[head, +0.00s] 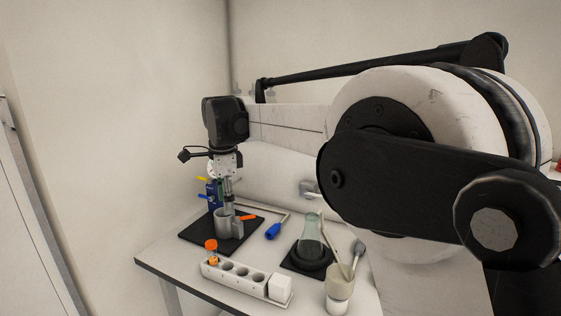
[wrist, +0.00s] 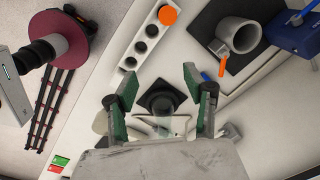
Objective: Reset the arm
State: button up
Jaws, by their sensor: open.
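My gripper (head: 228,187) hangs from the end of my arm at the left of the head view, pointing down. It appears in line with the grey cup (head: 222,228) on a black mat; I cannot tell the height gap. In the wrist view my gripper (wrist: 158,88) has its two green-padded fingers spread wide, with nothing held between them. The same grey cup (wrist: 234,30), with an orange-handled item at its side, lies beyond the fingers at the upper right. My arm spans the right half of the head view and hides part of the table.
A white rack (head: 230,277) holds an orange-capped tube (head: 211,250). A glass flask (head: 311,238) stands on a black base. A beaker (head: 340,292), a blue-handled tool (head: 273,231) and a blue item (head: 214,194) are near. A dark red disc (wrist: 72,42) lies off left.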

jog(key=s+d+r+n+t, duration=0.15)
jog(key=s+d, duration=0.25)
jog(key=d, duration=0.4)
jog(key=s+d+r+n+t, duration=0.1)
jog(key=s+d+r+n, duration=0.15)
jog(key=s+d, duration=0.35)
jog(key=s+d+r+n+t, duration=0.1)
jog(key=s+d+n, duration=0.15)
jog(key=d, duration=0.65)
jog(key=s+d+f+n+t, duration=0.1)
jog(key=s+d+f+n, duration=0.2)
jog(key=s+d+f, duration=0.2)
jog(key=s+d+f+n+t+b, duration=0.1)
jog(key=s+d+f, duration=0.5)
jog(key=s, duration=0.8)
jog(key=d+n+t, duration=0.1)
jog(key=d+n, duration=0.1)
jog(key=shift+s+d+f+n, duration=0.15)
jog(key=shift+d+f+n, duration=0.05)
jog(key=shift+d+n, duration=0.15)
notch_tip(320, 180, up, 11)
jog(key=p, duration=1.1)
